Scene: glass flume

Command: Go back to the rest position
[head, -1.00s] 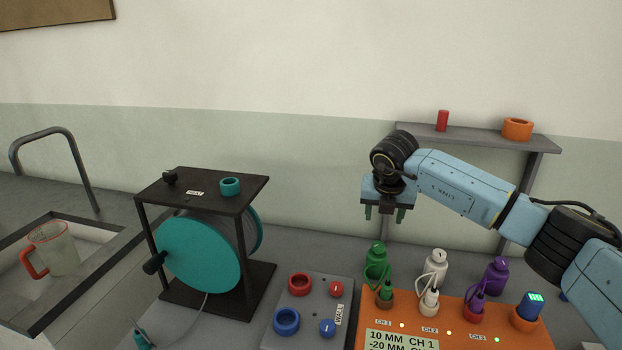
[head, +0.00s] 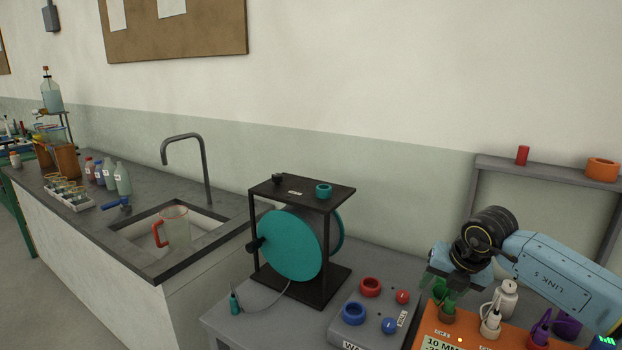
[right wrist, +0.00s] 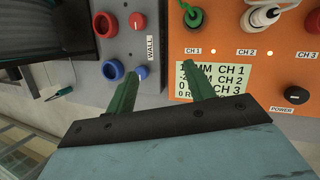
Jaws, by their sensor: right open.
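My right gripper (head: 440,284) is open over the back left of the orange channel box (head: 428,333). In the right wrist view its two green fingers (right wrist: 157,75) are apart with nothing between them. Beyond them in that view are the orange box (right wrist: 236,82) and the grey panel marked WALL (right wrist: 123,45). In the head view the gripper overlaps the green plug and bottle, so I cannot tell the exact gap. My left gripper is not in view.
A teal cable reel (head: 290,243) in a black frame stands left of the grey panel (head: 347,329). A shelf (head: 545,166) carries a red cylinder (head: 522,156) and an orange ring (head: 602,168). Further left, a jug (head: 176,227) stands in the sink.

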